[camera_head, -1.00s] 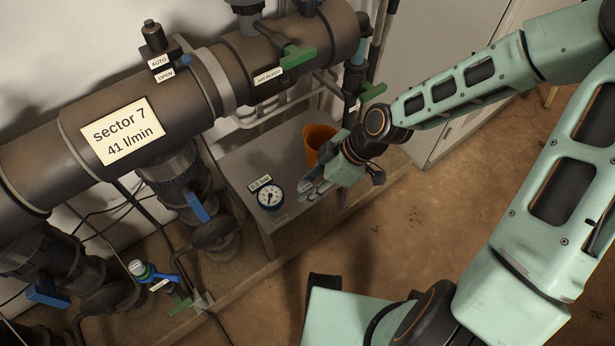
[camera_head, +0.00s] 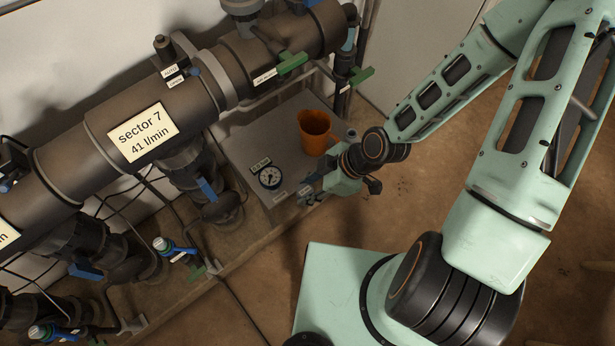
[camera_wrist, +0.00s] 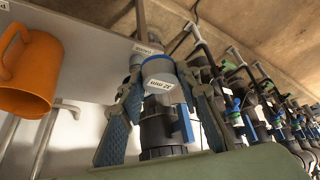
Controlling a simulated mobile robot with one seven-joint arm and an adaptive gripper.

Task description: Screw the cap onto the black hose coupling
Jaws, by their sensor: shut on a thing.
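My gripper (camera_head: 312,192) is low at the front right edge of the grey bench in the head view. In the wrist view its two blue-grey fingers (camera_wrist: 160,88) are closed on a grey round cap (camera_wrist: 158,68) with a white label that seems to read 32 mm. A blue rim shows at the cap's far side. Whether the cap touches a coupling I cannot tell. The black hose coupling cannot be made out for sure; fingers and cap cover what lies behind them. The head view shows only small, unclear parts at the fingertips.
An orange jug (camera_head: 315,132) stands on the grey bench (camera_head: 245,140) close to my gripper. The large brown manifold pipe (camera_head: 160,105) with valves runs behind and above. Open floor lies at the right.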

